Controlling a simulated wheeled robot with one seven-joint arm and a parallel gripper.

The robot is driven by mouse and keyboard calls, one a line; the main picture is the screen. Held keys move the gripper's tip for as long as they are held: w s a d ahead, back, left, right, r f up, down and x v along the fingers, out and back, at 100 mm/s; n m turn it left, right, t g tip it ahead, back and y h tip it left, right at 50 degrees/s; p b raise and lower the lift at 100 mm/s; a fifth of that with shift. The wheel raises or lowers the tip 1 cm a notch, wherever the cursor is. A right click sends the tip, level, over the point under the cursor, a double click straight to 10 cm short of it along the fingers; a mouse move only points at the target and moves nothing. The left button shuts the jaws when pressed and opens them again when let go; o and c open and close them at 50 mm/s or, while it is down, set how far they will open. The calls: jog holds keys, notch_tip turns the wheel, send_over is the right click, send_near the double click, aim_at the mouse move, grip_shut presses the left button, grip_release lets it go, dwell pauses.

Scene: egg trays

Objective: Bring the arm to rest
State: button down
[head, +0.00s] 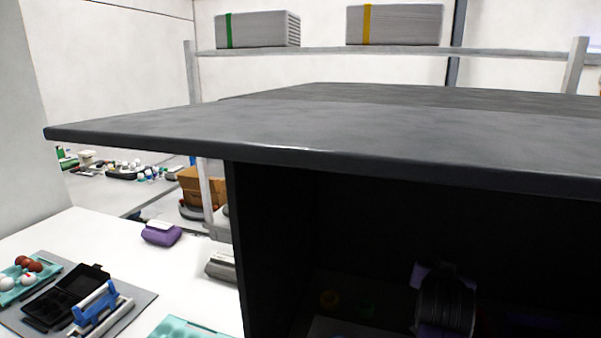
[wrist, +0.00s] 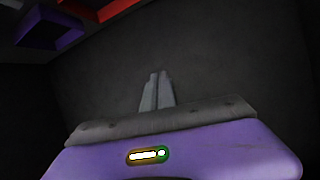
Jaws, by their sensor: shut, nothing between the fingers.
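My gripper (wrist: 156,88) shows in the wrist view with its two grey fingers together and nothing between them. In the head view, a dark ribbed and purple shape (head: 445,303) in the shadow under the dark worktop (head: 330,140) looks like part of my arm. The fingertips cannot be made out there.
At lower left, a teal tray (head: 8,296) holds brown and white eggs beside an open black egg box (head: 50,308) and a blue-handled object (head: 97,305). Another teal tray (head: 185,328) is partly cut off. The worktop's top is clear.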

jog(key=s+a+f+n+t+y, duration=0.1)
jog(key=s+a+f+n+y, duration=0.1)
jog(key=s, duration=1.5)
jog(key=s+a+f+n+t+y+b, duration=0.1)
jog(key=s+a+f, duration=0.4)
jog(key=s, duration=1.3)
jog(key=s+a+f+n+t+y+b, duration=0.1)
jog(key=s+a+f+n+y, duration=0.2)
jog(key=s, duration=1.4)
jog(key=shift+s+a+f+n, duration=0.3)
jog(key=shift+s+a+f, duration=0.1)
jog(key=shift+a+f, duration=0.2)
